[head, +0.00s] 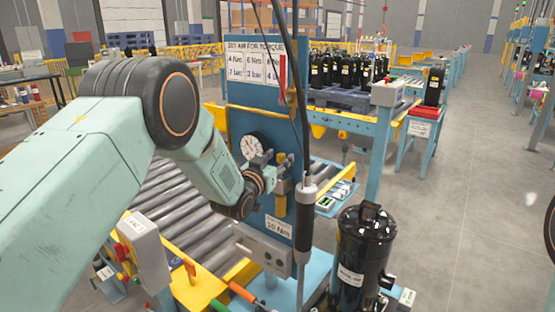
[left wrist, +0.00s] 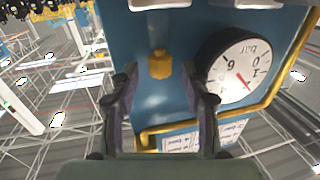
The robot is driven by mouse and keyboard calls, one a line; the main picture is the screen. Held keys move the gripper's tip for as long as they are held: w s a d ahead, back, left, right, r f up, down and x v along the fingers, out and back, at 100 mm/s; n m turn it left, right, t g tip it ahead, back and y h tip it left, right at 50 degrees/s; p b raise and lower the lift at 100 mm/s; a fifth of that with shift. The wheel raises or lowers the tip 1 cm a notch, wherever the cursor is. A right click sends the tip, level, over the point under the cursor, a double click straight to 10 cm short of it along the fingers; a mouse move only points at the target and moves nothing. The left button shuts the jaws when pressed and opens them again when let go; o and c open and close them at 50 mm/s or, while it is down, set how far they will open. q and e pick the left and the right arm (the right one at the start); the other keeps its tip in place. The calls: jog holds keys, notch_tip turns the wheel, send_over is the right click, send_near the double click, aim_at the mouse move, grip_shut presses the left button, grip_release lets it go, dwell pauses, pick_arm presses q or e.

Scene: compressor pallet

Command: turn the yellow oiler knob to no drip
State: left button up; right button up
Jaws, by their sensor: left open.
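The yellow oiler knob (left wrist: 160,64) shows in the left wrist view against the blue panel, ahead of and between the fingers of my left gripper (left wrist: 158,88). The fingers stand apart on either side of its line, with nothing held. In the head view the left gripper (head: 283,170) is at the blue panel, just right of the round gauge. A small yellow part (head: 281,158), which looks like the knob, shows there, partly hidden by the gripper. I cannot tell whether the fingers touch it. My right gripper is not seen.
The gauge (head: 252,146) sits close beside the left gripper; it also shows in the wrist view (left wrist: 238,72), near a yellow pipe (left wrist: 235,122). A hanging black tool (head: 306,215) is just right of the gripper. A black compressor (head: 362,255) stands at front right.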

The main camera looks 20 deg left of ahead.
pick_arm(q)
jog(key=shift+w, duration=0.1)
grip_shut()
dwell(0.3)
jog(key=shift+h, duration=0.3)
jog(key=shift+a+m+h+b, duration=0.25)
jog(key=shift+m+h+b, duration=0.3)
jog(key=shift+m+h, duration=0.3)
jog(key=shift+w+a+m+g+h+b, duration=0.1)
jog(key=shift+m+g+h+b, duration=0.15)
jog(key=shift+m+g+h, duration=0.55)
jog(key=shift+w+a+m+g+h+b, duration=0.1)
jog(key=shift+m+g+h+b, duration=0.25)
jog(key=shift+h, duration=0.8)
